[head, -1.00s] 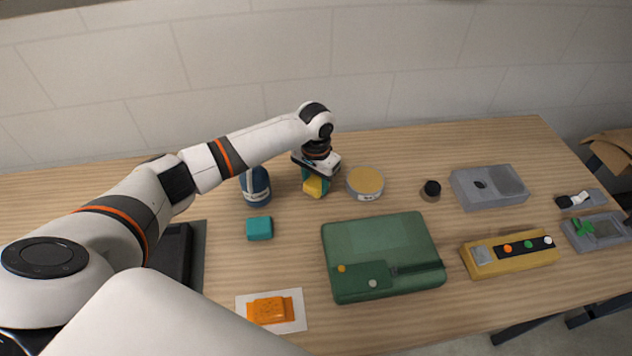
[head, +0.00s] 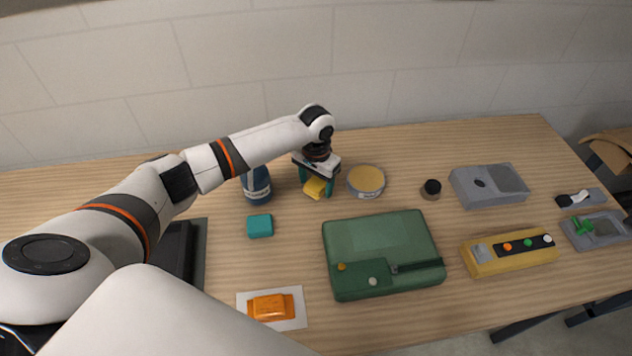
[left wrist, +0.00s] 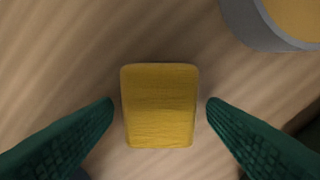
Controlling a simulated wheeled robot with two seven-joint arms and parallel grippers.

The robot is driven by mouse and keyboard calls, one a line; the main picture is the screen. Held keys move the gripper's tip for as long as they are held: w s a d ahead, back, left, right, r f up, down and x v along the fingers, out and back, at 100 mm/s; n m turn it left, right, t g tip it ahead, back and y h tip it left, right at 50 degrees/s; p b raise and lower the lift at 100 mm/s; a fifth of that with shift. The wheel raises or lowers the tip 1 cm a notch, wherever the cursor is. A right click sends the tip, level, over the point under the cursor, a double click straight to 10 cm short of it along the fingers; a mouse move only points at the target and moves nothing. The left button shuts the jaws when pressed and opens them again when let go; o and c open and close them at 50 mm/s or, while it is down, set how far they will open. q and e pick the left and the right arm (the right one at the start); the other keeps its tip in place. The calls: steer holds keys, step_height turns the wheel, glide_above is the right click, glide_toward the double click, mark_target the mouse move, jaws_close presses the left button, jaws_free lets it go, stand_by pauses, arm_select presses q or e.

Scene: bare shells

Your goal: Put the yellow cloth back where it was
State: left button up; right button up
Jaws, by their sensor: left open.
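The yellow cloth (head: 315,187) is a small folded block on the wooden table, near the back and left of the round tin. In the left wrist view the yellow cloth (left wrist: 159,106) lies flat between the two green fingers, with a gap on each side. My left gripper (head: 317,186) is over the cloth, pointing down, its fingers open on either side of it. The fingers of my left gripper (left wrist: 160,112) do not touch the cloth in the wrist view. My right gripper is not in view.
A round tin (head: 366,181) stands close to the right of the left gripper, and a dark blue container (head: 256,184) close to its left. A teal block (head: 260,226), an orange cloth on a white sheet (head: 271,307) and a green case (head: 383,245) lie nearer. Bare table lies between them.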

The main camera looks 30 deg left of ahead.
mark_target(316, 183)
arm_select(q)
step_height(316, 183, up, 12)
steer(key=b, duration=0.1)
steer(key=shift+b, duration=0.3)
stand_by(0.3)
